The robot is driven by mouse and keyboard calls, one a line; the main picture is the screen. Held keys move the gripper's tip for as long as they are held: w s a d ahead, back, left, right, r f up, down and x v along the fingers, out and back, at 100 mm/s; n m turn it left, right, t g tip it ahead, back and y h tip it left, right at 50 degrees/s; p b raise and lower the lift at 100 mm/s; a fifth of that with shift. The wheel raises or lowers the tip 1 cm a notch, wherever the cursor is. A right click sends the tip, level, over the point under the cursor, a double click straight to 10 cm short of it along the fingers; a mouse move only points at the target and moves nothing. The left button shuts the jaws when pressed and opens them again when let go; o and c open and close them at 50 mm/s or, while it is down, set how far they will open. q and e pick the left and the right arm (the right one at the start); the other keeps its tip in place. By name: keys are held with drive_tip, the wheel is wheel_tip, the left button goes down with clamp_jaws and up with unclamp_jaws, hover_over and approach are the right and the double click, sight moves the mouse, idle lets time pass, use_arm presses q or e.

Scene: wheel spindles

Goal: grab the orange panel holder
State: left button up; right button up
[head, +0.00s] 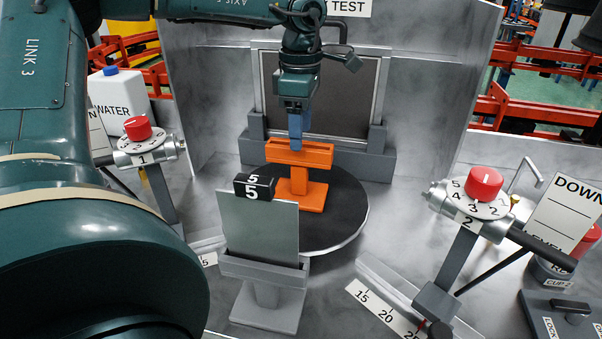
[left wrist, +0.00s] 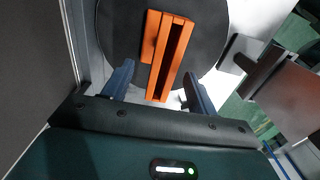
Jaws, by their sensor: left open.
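The orange panel holder (head: 300,158) stands upright on a round black turntable (head: 345,205) in the middle of the head view. In the left wrist view the holder (left wrist: 170,55) shows from above, with a long slot in its top and no panel in it. My left gripper (head: 298,145) is right above the holder, pointing down. In the left wrist view its two blue fingers (left wrist: 160,92) are open, with the near end of the holder between or just beyond their tips. I cannot tell whether they touch it. My right gripper is not in view.
A grey holder with a panel (head: 262,230) and a block marked 5 stands in front of the turntable. A dark framed panel (head: 345,95) stands behind it. Dial stands marked 1 (head: 140,150) and 2 (head: 470,210) flank it. A WATER container (head: 118,100) is at left.

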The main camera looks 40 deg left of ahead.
sight(300, 158)
use_arm(q)
drive_tip(key=shift+f, duration=0.8)
drive_tip(key=f, duration=0.4)
drive_tip(key=shift+s+d+f, duration=0.1)
drive_tip(key=shift+s, duration=0.25)
drive_tip(key=shift+f, duration=0.55)
drive_tip(key=shift+c, duration=0.5)
drive_tip(key=shift+w, duration=0.1)
drive_tip(key=c, duration=1.2)
drive_tip(key=shift+o, duration=0.2)
drive_tip(key=shift+r, duration=0.1)
